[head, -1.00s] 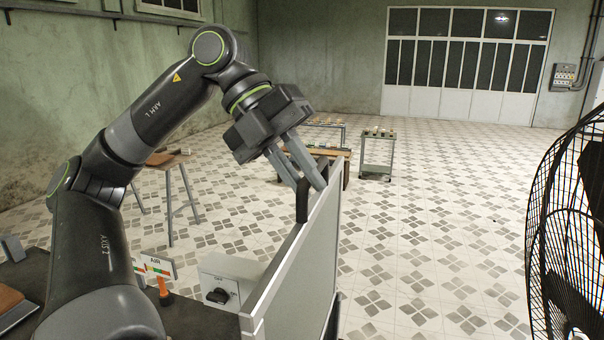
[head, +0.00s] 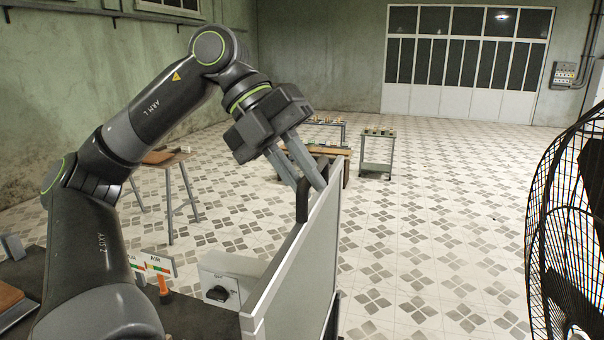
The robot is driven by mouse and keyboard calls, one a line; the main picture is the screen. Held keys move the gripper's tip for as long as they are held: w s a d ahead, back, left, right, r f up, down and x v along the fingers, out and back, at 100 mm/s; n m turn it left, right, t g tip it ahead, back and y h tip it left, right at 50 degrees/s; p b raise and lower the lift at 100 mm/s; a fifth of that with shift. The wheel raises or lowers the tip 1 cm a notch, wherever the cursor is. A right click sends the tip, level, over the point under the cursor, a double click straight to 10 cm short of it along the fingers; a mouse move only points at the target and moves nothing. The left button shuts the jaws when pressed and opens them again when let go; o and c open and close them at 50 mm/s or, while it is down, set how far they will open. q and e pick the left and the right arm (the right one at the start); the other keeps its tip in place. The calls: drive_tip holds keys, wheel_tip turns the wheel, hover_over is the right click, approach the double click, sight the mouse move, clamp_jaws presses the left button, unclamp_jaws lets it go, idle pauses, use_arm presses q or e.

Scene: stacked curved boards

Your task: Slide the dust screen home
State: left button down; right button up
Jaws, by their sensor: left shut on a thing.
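The dust screen (head: 300,275) is a grey upright panel with a pale frame, seen nearly edge-on at the lower middle of the head view. A dark upright handle (head: 302,203) stands at its far upper end. My left gripper (head: 308,181) reaches down to this handle from above left, with its two grey fingers shut on it. The fingers hide part of the handle. The screen's lower near part is cut off by the bottom of the picture. My right gripper does not show.
Left of the screen, a pale box with a black knob (head: 217,293), an orange-tipped item (head: 164,287) and an AIR label (head: 158,262) sit on a dark bench. A caged fan (head: 570,230) stands at the right. Tiled floor between is clear; a small cart (head: 377,155) stands farther back.

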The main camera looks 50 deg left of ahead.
use_arm(q)
drive_tip(key=shift+f+b, duration=10.45)
drive_tip(key=shift+f, duration=0.65)
drive_tip(key=c, duration=1.3)
unclamp_jaws()
drive_tip(key=shift+c, duration=0.2)
drive_tip(key=shift+r, duration=0.1)
drive_tip(key=p+v, duration=0.4)
drive_tip(key=v, duration=1.3)
drive_tip(key=shift+p, duration=0.35)
